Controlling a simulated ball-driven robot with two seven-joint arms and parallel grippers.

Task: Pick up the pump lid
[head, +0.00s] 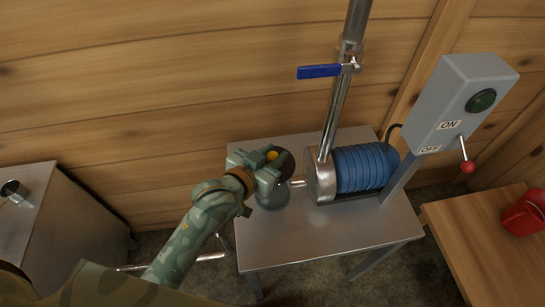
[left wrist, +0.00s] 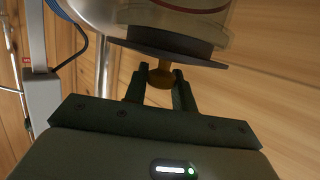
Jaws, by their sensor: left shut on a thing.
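The pump lid is a dark round disc with a brass-coloured knob. In the left wrist view the lid (left wrist: 205,57) is edge-on, with its knob between my fingers. In the head view its dark edge (head: 286,165) shows beside my left gripper (head: 272,158). The gripper, also in the left wrist view (left wrist: 160,84), is shut on the knob. A clear pump bowl (head: 271,198) is under the gripper in the head view. In the wrist view the lid lies close against the bowl (left wrist: 190,20); I cannot tell whether they touch. My right gripper is out of view.
The bowl joins a blue ribbed motor (head: 364,168) on a grey metal table (head: 330,235). A steel pipe (head: 340,105) with a blue valve handle (head: 319,71) rises behind. A grey switch box (head: 455,100) stands right. A wooden table (head: 480,250) holds a red container (head: 522,214).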

